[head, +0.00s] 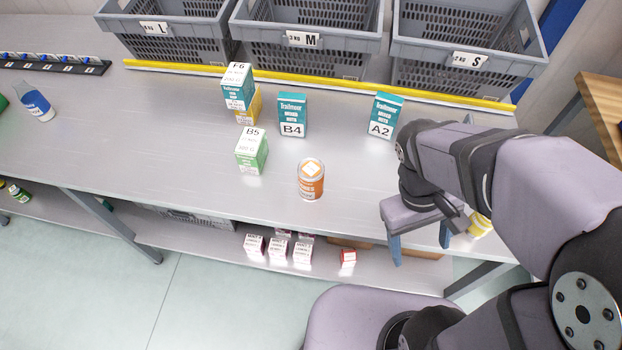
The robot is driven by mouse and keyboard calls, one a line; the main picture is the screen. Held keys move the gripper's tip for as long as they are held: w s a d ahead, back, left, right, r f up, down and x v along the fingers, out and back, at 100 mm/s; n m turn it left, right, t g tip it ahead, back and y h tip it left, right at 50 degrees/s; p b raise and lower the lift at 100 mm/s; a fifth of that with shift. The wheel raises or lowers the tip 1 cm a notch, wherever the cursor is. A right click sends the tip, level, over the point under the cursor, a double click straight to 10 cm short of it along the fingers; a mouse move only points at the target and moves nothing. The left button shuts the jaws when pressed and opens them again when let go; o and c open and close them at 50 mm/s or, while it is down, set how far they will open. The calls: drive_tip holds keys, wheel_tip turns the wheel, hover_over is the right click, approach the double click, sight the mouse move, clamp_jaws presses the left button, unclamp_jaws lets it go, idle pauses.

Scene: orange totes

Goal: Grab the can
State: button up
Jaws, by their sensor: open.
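An orange can (311,184) with a pale top stands upright near the front edge of the grey table (180,110). My gripper (420,250) is to the right of the can, at the table's front edge, with its two blue fingers spread apart. Nothing shows between the fingers. The gripper is clear of the can. A yellow item (480,225) is partly hidden behind my arm, just right of the gripper.
Grey crates (305,45) line the back. The table between can and gripper is clear.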

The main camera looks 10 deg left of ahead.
drive_tip(key=n+h, duration=0.2)
wheel_tip(320, 180, up, 2)
drive_tip(key=n+t+y+b, duration=0.3)
drive_tip(key=n+t, duration=1.7)
drive_tip(key=n, duration=0.8)
hover_over(307, 188)
drive_tip(key=s, duration=0.5)
drive_tip(key=f, duration=0.8)
drive_tip(key=shift+w+d+f, duration=0.1)
drive_tip(key=shift+w+f, duration=0.15)
drive_tip(key=shift+f, duration=0.1)
drive_tip(key=shift+w+d+r, duration=0.1)
drive_tip(key=shift+w, duration=1)
drive_tip(key=shift+w+r+p, duration=0.2)
drive_tip(key=shift+w+p, duration=0.2)
drive_tip(key=shift+p, duration=0.2)
drive_tip(key=w, duration=0.1)
drive_tip(key=w+p, duration=0.1)
drive_tip(key=w, duration=0.1)
drive_tip(key=shift+r, duration=0.3)
drive_tip(key=shift+w+f+p, duration=0.15)
drive_tip(key=shift+w+p, duration=0.25)
drive_tip(key=shift+w, duration=0.3)
